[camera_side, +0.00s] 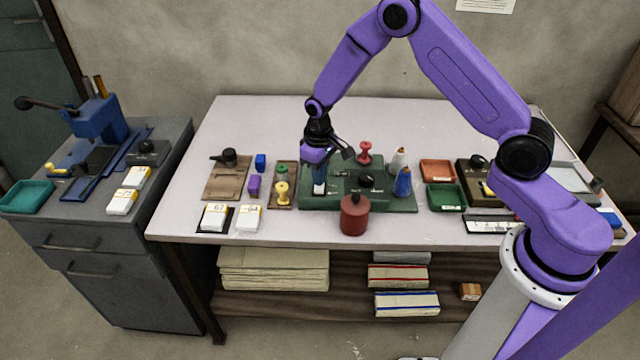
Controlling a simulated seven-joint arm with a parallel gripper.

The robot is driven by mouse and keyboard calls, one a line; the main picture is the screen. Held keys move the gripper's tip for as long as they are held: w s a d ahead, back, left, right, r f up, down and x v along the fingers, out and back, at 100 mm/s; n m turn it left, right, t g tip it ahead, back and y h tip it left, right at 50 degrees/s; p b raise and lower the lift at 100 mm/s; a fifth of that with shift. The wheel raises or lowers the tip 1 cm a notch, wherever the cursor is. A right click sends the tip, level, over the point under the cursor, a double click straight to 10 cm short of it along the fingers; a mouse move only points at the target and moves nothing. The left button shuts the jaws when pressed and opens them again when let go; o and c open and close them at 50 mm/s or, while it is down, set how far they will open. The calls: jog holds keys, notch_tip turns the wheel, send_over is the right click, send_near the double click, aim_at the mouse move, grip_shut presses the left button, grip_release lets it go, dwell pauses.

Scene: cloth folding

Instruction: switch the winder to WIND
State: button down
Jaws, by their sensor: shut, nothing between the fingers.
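The green winder (336,203) stands on the table at the middle. It has a black knob (366,180) on its top and a red spool (364,152) towards its back. A small pale part with a dark top (319,188) shows at its left end and may be a switch; its setting and any lettering are too small to read. The gripper hides some of the winder's back left.
A dark red canister (354,216) stands in front of the winder. White and blue bottles (403,182) stand at its right end. A wooden board with yellow and green spools (282,189) lies close on the left. Orange and green trays (445,197) are further right.

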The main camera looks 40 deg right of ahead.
aim_at(319, 189)
jog(key=shift+f, duration=1)
dwell(0.6)
jog(key=shift+r, duration=3.5)
jog(key=shift+s+a+r, duration=0.15)
jog(key=shift+r, duration=0.05)
jog(key=s+a+r+n, duration=0.2)
jog(key=s+r, duration=0.3)
jog(key=s, duration=0.3)
jog(key=s+a+r+n, duration=0.15)
jog(key=s+r, duration=0.25)
jog(key=s, duration=0.4)
jog(key=s+a+r+n, duration=0.1)
jog(key=s+r+n, duration=0.2)
jog(key=s+r, duration=0.35)
jog(key=s+d+n, duration=0.3)
jog(key=s+d, duration=0.1)
jog(key=s, duration=0.8)
jog(key=shift+s+d+f, duration=0.15)
jog(key=shift+s+d, duration=0.05)
jog(key=shift+d, duration=0.1)
